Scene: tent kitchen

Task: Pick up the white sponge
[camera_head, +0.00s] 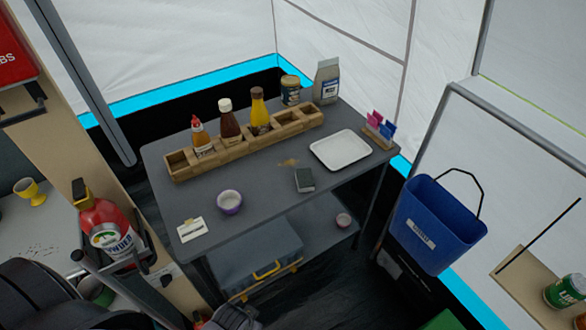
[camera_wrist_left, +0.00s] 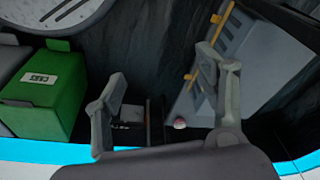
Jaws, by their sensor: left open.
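A flat white object (camera_head: 191,229) with a small yellowish patch lies near the front left corner of the dark grey table (camera_head: 262,195). It may be the white sponge, but it is too small to tell. A dark grey block (camera_head: 305,180) lies near the table's front edge, right of the purple bowl (camera_head: 229,202). My left gripper (camera_wrist_left: 162,70) is open in the left wrist view, with nothing between its fingers. That view shows the floor and low boxes, with no white sponge visible. My right gripper is not in view.
A wooden rack (camera_head: 237,145) with several bottles stands along the table's back. A white tray (camera_head: 341,150) lies at the right. A blue bin (camera_head: 437,225) hangs right of the table. A green box (camera_wrist_left: 42,92) and a grey case (camera_wrist_left: 222,40) show in the wrist view.

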